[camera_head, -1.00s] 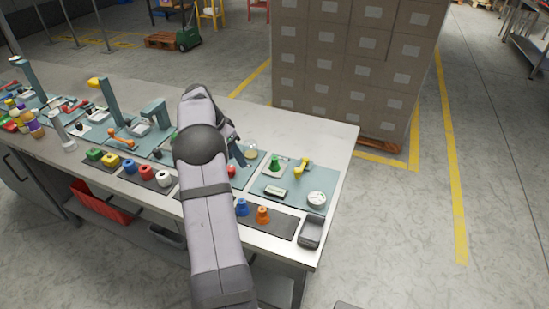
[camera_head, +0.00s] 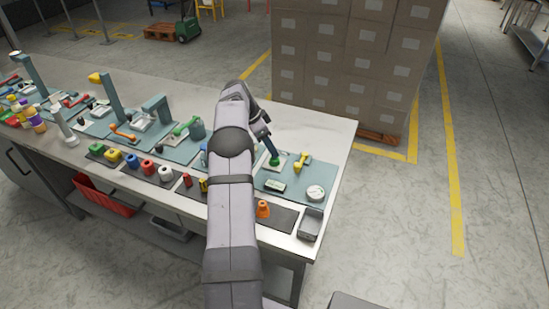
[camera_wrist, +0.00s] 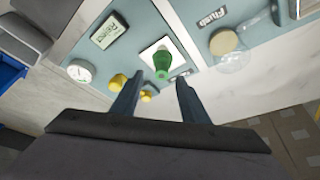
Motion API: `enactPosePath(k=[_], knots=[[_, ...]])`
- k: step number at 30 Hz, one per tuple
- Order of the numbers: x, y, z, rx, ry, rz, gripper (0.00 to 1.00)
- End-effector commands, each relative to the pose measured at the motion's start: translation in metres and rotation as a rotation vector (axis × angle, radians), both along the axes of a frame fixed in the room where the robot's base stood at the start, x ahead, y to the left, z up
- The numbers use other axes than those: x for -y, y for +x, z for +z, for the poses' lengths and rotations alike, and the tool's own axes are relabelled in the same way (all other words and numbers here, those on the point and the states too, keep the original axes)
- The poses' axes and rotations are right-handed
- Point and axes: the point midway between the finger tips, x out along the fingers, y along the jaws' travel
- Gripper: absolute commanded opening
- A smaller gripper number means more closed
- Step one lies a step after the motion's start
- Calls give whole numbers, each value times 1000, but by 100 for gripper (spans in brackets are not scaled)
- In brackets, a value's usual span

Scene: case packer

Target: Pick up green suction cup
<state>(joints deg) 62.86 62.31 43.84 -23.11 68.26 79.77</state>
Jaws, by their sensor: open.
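The green suction cup (camera_wrist: 162,61) stands on a small white square plate (camera_wrist: 151,50) on a blue-grey mat in the wrist view. In the head view the green cup (camera_head: 274,161) shows beside my gripper's end, partly hidden by it. My gripper (camera_wrist: 153,84) is open and empty. Its two fingers point toward the cup, which lies a little beyond the fingertips and between their lines. I cannot tell the exact height of the fingers above the mat.
A yellow part (camera_head: 301,161) stands close to the right of the cup. A display box (camera_head: 275,186), a round white dial (camera_head: 315,193) and an orange cone (camera_head: 263,209) are nearby. A grey tray (camera_head: 311,225) sits at the table corner. Stacked cartons (camera_head: 350,60) stand behind the table.

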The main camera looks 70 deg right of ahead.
Motion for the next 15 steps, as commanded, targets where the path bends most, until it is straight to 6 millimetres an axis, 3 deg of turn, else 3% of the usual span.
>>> enactPosePath(k=[15], knots=[[15,-11,-43,-1,2,0,41]])
